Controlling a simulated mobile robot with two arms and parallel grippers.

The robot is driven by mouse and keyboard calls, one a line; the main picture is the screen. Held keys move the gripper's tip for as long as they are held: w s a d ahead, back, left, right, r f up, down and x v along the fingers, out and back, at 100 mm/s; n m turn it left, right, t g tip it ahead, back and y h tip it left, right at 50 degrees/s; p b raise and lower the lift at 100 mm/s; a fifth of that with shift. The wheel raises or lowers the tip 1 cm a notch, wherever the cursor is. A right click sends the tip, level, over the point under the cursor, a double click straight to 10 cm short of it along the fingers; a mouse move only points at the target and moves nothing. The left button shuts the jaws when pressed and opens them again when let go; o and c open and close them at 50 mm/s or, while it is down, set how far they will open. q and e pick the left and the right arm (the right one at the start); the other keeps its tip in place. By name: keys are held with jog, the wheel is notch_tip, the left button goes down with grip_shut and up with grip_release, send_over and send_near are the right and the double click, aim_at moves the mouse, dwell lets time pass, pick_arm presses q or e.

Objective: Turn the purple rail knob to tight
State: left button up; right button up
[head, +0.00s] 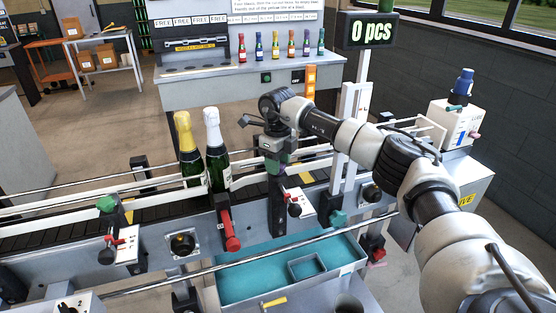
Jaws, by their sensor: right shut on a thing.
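My right gripper (273,158) points down at the top of a rail post on the conveyor's near side. My left gripper is not in view.
Two bottles, one gold-topped (186,145) and one white-topped (213,150), stand on the conveyor left of the gripper. A green knob (107,203) tops another post. A red lever (231,241) and a teal tray (240,287) are in front. A counter display (371,33) stands behind.

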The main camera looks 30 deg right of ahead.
jog(key=m+p, duration=0.1)
jog(key=m, duration=0.3)
jog(key=shift+r+m, duration=0.15)
jog(key=shift+m, duration=0.15)
jog(key=m, duration=0.4)
jog(key=shift+m+p, duration=0.3)
jog(key=shift+p, duration=0.05)
jog(key=m+p, duration=0.1)
jog(key=m, duration=0.3)
jog(key=shift+w+m+p, duration=0.1)
jog(key=shift+m+p, duration=0.35)
jog(key=shift+m, duration=1.95)
jog(key=shift+d, duration=0.1)
jog(key=o, duration=0.9)
jog(key=shift+r+b, duration=1.4)
jog(key=shift+r, duration=3.95)
